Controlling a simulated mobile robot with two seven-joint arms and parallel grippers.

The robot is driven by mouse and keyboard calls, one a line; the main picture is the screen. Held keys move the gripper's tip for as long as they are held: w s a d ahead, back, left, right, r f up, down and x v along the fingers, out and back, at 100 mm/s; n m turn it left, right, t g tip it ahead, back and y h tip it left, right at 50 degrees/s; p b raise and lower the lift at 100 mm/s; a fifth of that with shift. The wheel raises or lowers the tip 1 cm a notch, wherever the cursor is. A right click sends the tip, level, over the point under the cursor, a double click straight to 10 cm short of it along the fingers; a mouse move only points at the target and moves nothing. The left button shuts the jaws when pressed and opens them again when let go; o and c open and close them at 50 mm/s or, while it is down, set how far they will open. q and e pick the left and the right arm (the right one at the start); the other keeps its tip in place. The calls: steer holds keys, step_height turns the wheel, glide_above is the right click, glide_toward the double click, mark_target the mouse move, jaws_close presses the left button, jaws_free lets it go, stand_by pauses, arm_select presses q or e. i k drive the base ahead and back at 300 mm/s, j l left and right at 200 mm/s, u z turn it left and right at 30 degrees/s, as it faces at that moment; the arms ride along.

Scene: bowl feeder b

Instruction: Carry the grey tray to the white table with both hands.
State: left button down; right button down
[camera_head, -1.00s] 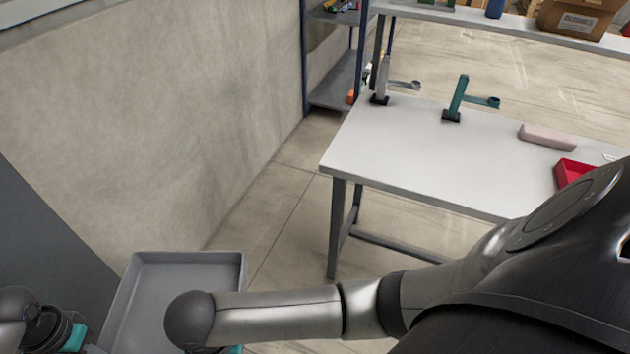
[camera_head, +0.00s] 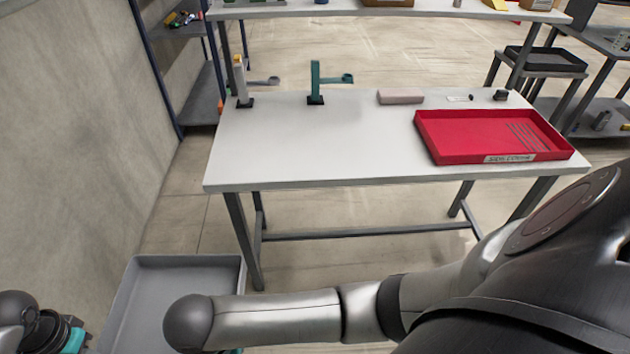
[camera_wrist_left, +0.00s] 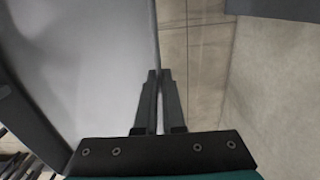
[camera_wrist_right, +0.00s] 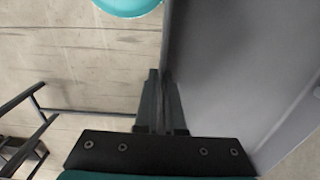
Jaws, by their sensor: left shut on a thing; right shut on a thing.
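The grey tray (camera_head: 186,266) is at the lower left of the head view, held in front of me over the floor and partly hidden by my right arm. In the left wrist view my left gripper (camera_wrist_left: 160,75) is shut on one side wall of the tray (camera_wrist_left: 100,60). In the right wrist view my right gripper (camera_wrist_right: 160,75) is shut on the opposite wall of the tray (camera_wrist_right: 225,60). The tray's inside looks empty where it shows. The white table (camera_head: 330,150) stands ahead and to the right, apart from the tray.
On the white table are a red tray (camera_head: 490,148) at the right, a teal stand (camera_head: 315,85), a grey stand (camera_head: 242,85) and a pinkish block (camera_head: 400,96). The table's front left is clear. A wall (camera_head: 70,120) and shelf rack (camera_head: 185,70) are at the left.

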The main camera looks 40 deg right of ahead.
mark_target(308, 150)
steer(key=z, duration=0.9)
